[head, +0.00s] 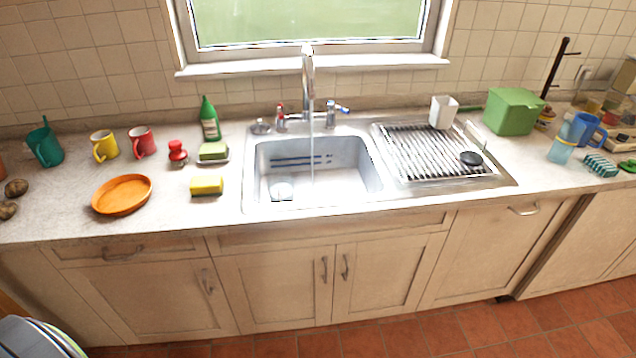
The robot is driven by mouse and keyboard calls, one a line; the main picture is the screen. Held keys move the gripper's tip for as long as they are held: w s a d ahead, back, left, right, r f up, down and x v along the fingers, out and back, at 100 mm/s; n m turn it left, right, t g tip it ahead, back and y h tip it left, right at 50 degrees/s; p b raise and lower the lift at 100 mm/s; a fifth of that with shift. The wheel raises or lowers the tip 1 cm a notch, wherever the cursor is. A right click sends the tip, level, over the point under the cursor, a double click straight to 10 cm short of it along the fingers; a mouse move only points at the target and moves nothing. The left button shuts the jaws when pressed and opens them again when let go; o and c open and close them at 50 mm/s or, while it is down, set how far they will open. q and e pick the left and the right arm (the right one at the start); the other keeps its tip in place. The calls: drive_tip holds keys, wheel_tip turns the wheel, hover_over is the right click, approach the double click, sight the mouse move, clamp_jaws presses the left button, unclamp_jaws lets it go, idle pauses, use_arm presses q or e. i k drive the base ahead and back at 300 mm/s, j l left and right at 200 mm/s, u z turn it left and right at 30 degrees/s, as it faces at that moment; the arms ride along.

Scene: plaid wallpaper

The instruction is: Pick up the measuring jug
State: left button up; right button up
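No vessel in the head view shows clear measuring marks, so I cannot tell for sure which one is the measuring jug. A blue jug (588,129) with a handle on its right stands on the counter at the far right. A translucent light-blue cup (561,151) stands just in front of it, to its left. A teal jug-like vessel (46,147) stands at the far left, with a thin upright piece above it. Neither of my grippers is in view.
Water runs from the tap (308,62) into the sink (265,180). A drying rack (425,150) and a green box (513,111) lie right of it.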

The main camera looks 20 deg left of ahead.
sight(280, 183)
drive_tip(key=i+l+u, duration=0.1)
drive_tip(key=u, duration=0.3)
drive_tip(key=i+l+u, duration=0.15)
drive_tip(key=u, duration=0.3)
drive_tip(key=i, duration=0.1)
